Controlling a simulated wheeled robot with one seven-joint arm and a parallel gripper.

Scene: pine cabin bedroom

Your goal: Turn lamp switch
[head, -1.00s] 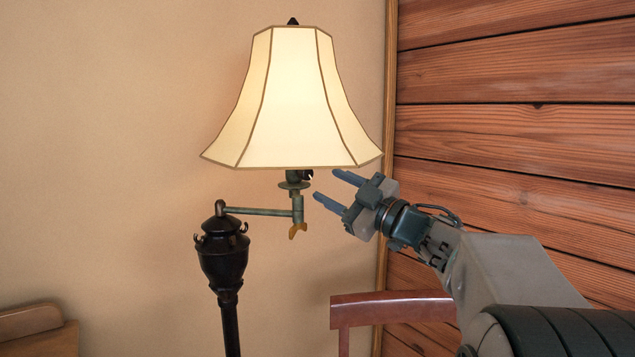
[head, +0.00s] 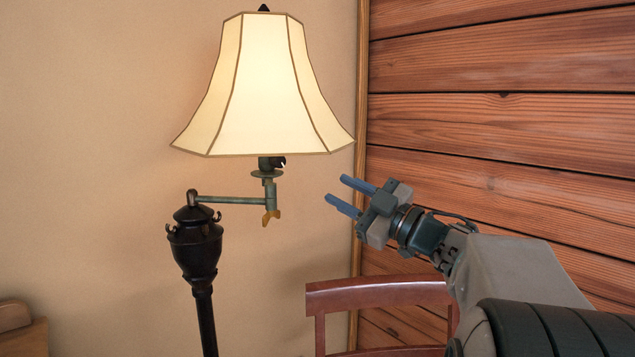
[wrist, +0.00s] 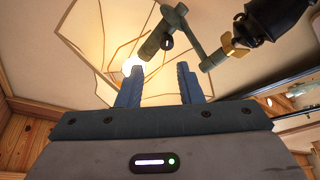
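The floor lamp has a lit cream shade (head: 262,95) on a dark post (head: 196,245) with a thin side arm (head: 232,200). A dark socket with the switch (head: 272,163) shows just under the shade. In the wrist view the fingers (wrist: 157,85) point up toward the lit shade (wrist: 105,45), with the glowing bulb (wrist: 132,65) near the left fingertip.
A red-brown wooden chair (head: 375,292) stands below my gripper. A log wall (head: 500,130) is behind on the right, and a plain beige wall (head: 90,130) is behind the lamp. A wooden furniture edge (head: 20,325) is at the lower left.

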